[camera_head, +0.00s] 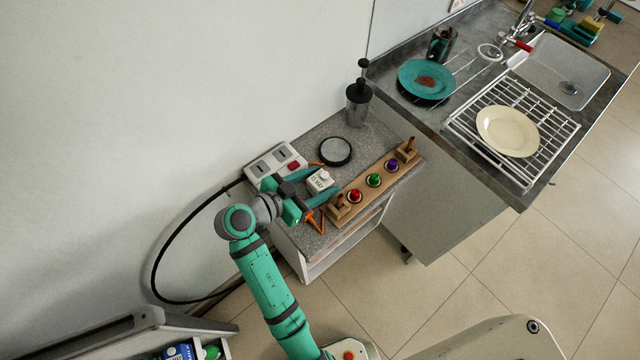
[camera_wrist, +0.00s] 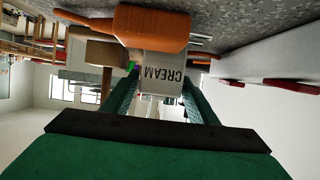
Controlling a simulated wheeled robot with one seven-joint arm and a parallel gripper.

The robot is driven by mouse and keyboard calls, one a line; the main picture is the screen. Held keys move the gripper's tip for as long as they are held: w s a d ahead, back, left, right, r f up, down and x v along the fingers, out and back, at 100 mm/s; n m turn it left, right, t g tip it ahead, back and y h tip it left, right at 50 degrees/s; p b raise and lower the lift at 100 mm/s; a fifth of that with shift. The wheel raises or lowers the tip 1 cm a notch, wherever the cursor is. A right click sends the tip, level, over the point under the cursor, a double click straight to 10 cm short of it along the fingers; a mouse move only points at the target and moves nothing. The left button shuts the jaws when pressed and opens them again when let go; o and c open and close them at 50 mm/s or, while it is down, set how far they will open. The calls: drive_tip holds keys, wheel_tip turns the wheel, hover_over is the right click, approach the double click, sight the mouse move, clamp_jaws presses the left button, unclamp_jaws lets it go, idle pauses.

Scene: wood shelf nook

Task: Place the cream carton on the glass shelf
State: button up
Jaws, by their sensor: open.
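The cream carton (camera_head: 320,181) is a small white box with dark lettering and a round cap, standing on the speckled grey counter (camera_head: 315,143). My gripper (camera_head: 324,182) is open, with one teal finger on each side of the carton. In the wrist view the carton (camera_wrist: 163,72) shows the word CREAM between the two fingers (camera_wrist: 160,98). I cannot tell whether either finger touches it. I cannot make out a glass shelf for certain in either view.
A wooden rack (camera_head: 365,188) with coloured pegs stands right of the carton. A black-rimmed disc (camera_head: 336,151), a French press (camera_head: 359,104) and a grey socket box (camera_head: 274,162) stand nearby. Orange handle-like parts (camera_head: 314,219) lie close to my gripper. A sink unit with a drying rack (camera_head: 470,122) is farther right.

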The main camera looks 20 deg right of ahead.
drive_tip(key=x, duration=0.4)
drive_tip(key=shift+d, duration=0.15)
drive_tip(key=shift+r, duration=0.1)
drive_tip(key=c, duration=1.1)
drive_tip(key=shift+o, duration=0.2)
drive_tip(key=shift+r, duration=0.1)
